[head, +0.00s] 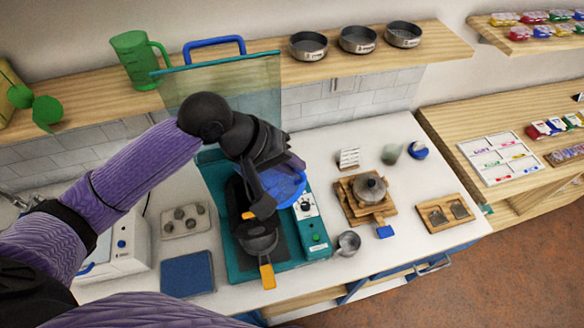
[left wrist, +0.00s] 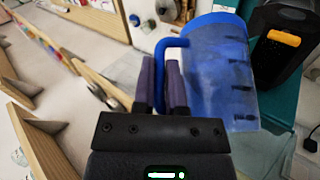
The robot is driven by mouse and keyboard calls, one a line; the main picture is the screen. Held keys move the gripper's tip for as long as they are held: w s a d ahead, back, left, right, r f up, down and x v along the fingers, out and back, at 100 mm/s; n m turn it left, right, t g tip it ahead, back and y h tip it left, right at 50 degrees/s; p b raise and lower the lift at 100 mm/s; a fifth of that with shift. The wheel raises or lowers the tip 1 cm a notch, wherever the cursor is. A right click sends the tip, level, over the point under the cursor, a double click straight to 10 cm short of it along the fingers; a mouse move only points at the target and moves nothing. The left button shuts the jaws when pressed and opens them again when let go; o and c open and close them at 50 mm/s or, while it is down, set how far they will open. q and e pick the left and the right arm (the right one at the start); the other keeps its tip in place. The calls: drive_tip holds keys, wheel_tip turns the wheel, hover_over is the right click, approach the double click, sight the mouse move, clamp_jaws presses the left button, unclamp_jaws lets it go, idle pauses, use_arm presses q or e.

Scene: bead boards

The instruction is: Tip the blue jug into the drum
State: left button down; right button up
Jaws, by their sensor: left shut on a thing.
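The blue jug (head: 286,184) is see-through with dark marks on its side. My left gripper (head: 262,200) is shut on its handle and holds it over the teal machine. In the left wrist view the jug (left wrist: 215,75) is to the right of my gripper fingers (left wrist: 162,88), with the blue handle between them. The dark drum (head: 257,237) with orange parts sits on the teal machine, just below and left of the jug. My gripper hides part of both. I cannot tell whether anything is in the jug. My right gripper is out of view.
A clear teal screen (head: 228,90) stands behind the machine (head: 300,250). To the right are a small metal cup (head: 348,243) and a wooden board (head: 352,190) with a pot. A blue mat (head: 187,274) lies left. A green jug (head: 137,60) stands on the shelf.

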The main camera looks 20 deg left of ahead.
use_arm(q)
drive_tip(key=shift+a+r+n+h+b, duration=0.15)
drive_tip(key=shift+a+h+b, duration=0.3)
drive_tip(key=shift+b, duration=0.65)
drive_tip(key=shift+a+n+h+b, duration=0.2)
drive_tip(key=shift+h+b, duration=0.35)
drive_tip(key=shift+b, duration=0.5)
drive_tip(key=shift+r, duration=0.1)
drive_tip(key=shift+p, duration=0.7)
drive_tip(key=shift+w+a+r+h, duration=0.1)
drive_tip(key=shift+a+h, duration=0.5)
drive_tip(key=shift+h, duration=0.3)
drive_tip(key=shift+a+n+h+b, duration=0.35)
drive_tip(key=shift+a+h+b, duration=0.35)
drive_tip(key=shift+h, duration=0.1)
drive_tip(key=shift+w+a+f+n+h+b, duration=0.2)
drive_tip(key=shift+a+f+h+b, duration=0.25)
drive_tip(key=shift+a+h+b, duration=0.5)
drive_tip(key=shift+w+a+f+n+h+b, duration=0.1)
drive_tip(key=shift+a+f+n+h+b, duration=0.25)
drive_tip(key=shift+a+h+b, duration=0.55)
idle(1.5)
